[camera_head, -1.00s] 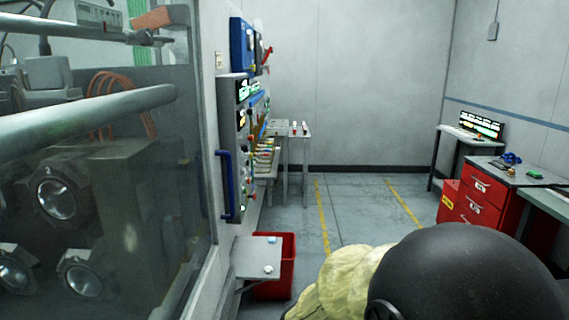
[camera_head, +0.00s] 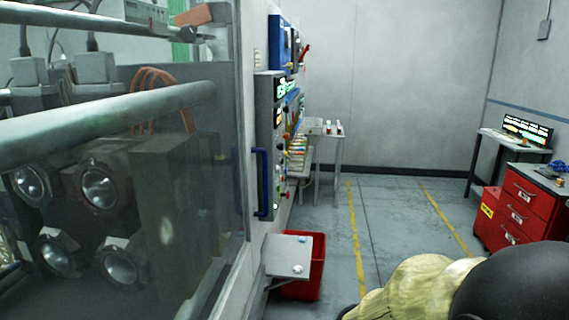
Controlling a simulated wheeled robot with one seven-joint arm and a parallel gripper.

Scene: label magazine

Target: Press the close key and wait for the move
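The control panel (camera_head: 270,150) is on the machine's side wall, seen at a steep angle, with a lit screen and several coloured buttons. I cannot tell which of its keys is the close key. The machine's glass door (camera_head: 200,190) fills the left side, with round metal parts behind it. My arm shows at the bottom right as a pale cover and a black joint. My gripper is not in view.
A small grey shelf (camera_head: 289,256) juts from the machine over a red bin (camera_head: 318,270). A red drawer cabinet (camera_head: 528,205) stands at the right. The floor (camera_head: 385,235) between the yellow lines is clear.

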